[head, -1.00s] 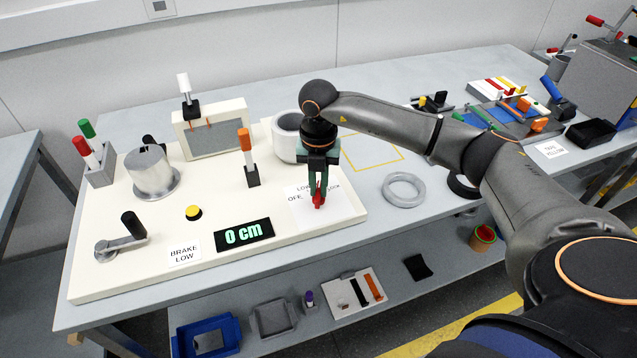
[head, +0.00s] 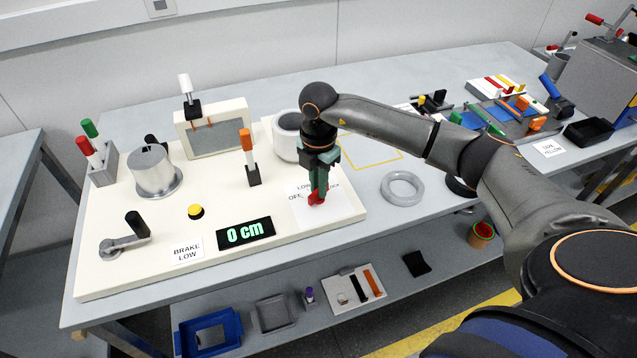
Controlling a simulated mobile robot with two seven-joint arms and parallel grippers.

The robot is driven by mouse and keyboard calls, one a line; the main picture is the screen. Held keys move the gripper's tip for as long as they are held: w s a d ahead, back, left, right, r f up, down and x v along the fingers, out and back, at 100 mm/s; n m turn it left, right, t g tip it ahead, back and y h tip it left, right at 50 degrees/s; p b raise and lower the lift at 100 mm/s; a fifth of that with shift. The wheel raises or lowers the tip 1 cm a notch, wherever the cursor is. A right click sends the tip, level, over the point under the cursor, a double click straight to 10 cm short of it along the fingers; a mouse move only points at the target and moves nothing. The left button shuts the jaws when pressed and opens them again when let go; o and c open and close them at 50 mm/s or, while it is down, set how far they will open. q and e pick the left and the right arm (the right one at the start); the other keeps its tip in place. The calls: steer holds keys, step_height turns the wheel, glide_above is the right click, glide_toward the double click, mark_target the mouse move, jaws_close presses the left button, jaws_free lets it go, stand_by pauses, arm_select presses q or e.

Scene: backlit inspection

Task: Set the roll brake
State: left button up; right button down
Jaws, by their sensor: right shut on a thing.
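The cream brake board (head: 140,272) lies on the bench. A white dial plate (head: 340,208) at its front right carries partly hidden labels, with "OFF" and "LO" readable. A red knob (head: 315,199) sits on the dial plate. My right gripper (head: 318,190) points down from above and is shut on the red knob, hiding part of it and of the labels. Which label the knob points at cannot be told. A card (head: 187,251) at the board's front reads "BRAKE LOW". A black display (head: 245,233) reads "0 cm". My left gripper is not in view.
A metal roll hub (head: 153,172), a crank (head: 125,238), a yellow button (head: 195,211) and an upright orange-handled lever (head: 249,160) stand on the board. A white cylinder (head: 288,138) stands close behind my gripper. A clear ring (head: 402,187) lies on the bench to the right.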

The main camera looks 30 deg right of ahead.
steer(key=shift+w+d+r, duration=0.1)
stand_by(0.3)
steer(key=c, duration=0.9)
jaws_free()
step_height(320, 180, up, 12)
steer(key=b, duration=0.1)
steer(key=shift+r, duration=0.25)
